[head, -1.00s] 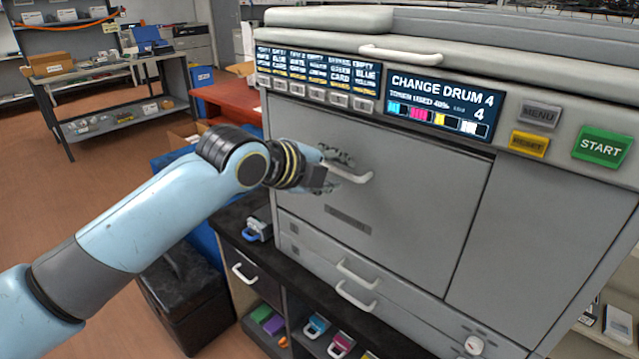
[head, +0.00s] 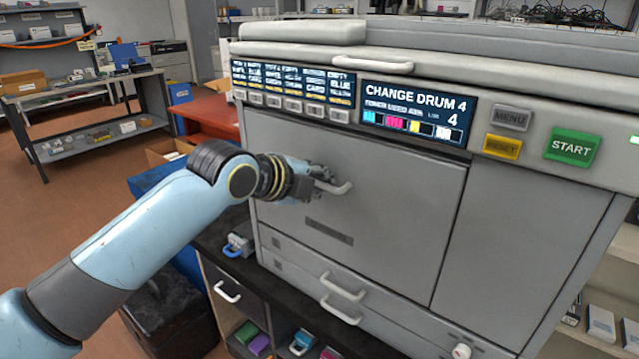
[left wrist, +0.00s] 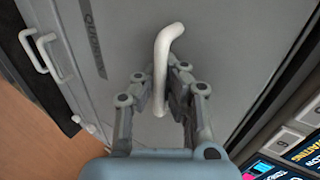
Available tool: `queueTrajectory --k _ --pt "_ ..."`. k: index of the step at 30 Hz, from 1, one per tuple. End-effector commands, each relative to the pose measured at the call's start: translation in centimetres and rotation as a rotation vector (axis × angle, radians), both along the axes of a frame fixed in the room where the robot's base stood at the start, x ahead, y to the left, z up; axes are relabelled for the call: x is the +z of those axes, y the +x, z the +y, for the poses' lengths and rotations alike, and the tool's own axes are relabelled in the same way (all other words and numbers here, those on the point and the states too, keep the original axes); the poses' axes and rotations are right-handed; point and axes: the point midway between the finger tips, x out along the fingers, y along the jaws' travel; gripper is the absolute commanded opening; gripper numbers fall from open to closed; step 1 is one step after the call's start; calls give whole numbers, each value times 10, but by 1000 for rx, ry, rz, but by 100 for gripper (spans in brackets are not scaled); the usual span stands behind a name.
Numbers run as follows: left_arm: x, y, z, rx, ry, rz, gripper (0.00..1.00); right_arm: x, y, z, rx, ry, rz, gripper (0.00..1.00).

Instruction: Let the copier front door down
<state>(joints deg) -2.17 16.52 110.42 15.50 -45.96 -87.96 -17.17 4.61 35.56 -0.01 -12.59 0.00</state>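The copier front door (head: 390,190) is a grey panel below the display, standing upright and closed in the copier (head: 545,210). Its white bar handle (head: 338,188) is on the upper left part of the panel. My left gripper (head: 315,184) is at this handle. In the left wrist view the handle (left wrist: 164,50) runs between the two fingers of my left gripper (left wrist: 161,88), which look closed in on it. The finger pads partly hide the contact. My right gripper is not in view.
Drawers with white handles (head: 342,287) lie below the door. The copier stands on a dark cabinet (head: 240,292) with coloured cartridges in open shelves. A dark bin (head: 165,315) stands on the floor at left. A workbench (head: 85,110) is farther back.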

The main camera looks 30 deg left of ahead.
Motion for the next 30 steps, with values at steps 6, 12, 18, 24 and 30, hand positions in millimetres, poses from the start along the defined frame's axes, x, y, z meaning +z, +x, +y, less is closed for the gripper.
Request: queueTrajectory --k 6,12,18,24,30 --pt "0 -1 0 -1 2 -3 0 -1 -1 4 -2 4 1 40" --pt "-8 -17 1 -1 -1 -76 0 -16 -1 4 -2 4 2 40" --pt "-5 -24 2 -1 -8 -123 0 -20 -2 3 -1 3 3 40" --pt "-3 -23 2 -1 -7 -125 0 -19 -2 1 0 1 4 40" --pt "-13 -37 3 -4 -10 -186 0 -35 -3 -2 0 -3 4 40"
